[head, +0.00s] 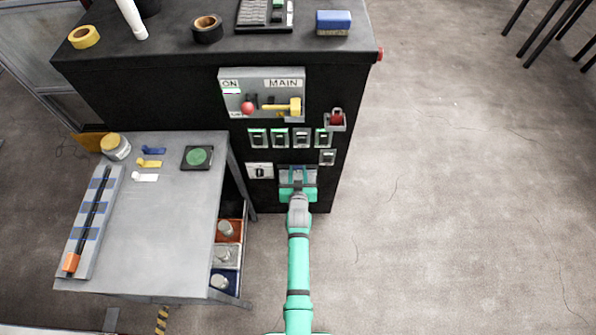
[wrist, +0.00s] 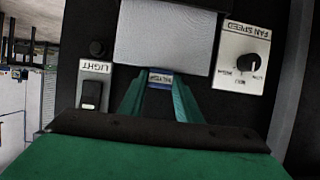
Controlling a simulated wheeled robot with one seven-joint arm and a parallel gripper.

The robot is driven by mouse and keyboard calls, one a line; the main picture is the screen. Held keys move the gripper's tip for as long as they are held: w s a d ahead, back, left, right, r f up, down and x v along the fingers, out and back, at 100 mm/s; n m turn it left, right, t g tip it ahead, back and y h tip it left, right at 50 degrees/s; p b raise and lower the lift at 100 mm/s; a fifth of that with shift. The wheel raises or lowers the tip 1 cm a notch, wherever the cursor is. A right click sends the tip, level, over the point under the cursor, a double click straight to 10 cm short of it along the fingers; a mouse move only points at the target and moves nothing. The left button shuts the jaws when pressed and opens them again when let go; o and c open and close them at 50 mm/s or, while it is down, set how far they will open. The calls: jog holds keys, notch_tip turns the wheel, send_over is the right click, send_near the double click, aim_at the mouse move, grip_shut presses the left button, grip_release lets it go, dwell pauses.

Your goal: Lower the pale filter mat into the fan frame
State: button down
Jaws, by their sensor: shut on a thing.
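The pale filter mat (wrist: 165,38) fills the top middle of the wrist view, in front of the black cabinet face. A small blue lettered label (wrist: 160,81) shows at its near edge. My gripper (wrist: 160,88) is shut at this edge, its green fingers on either side of the label. In the head view my gripper (head: 298,183) is at the lower part of the cabinet front and hides most of the mat. The fan frame cannot be made out apart from the mat, so I cannot tell how far the mat sits inside it.
A FAN SPEED knob plate (wrist: 243,58) and a LIGHT switch (wrist: 91,95) flank the mat closely. Above are several switches (head: 280,138) and the MAIN panel (head: 262,93).

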jog(key=shift+f, duration=0.25)
jog(key=c, duration=1.2)
grip_release()
jog(key=v, duration=1)
jog(key=shift+s+r, duration=0.2)
jog(key=shift+s, duration=0.15)
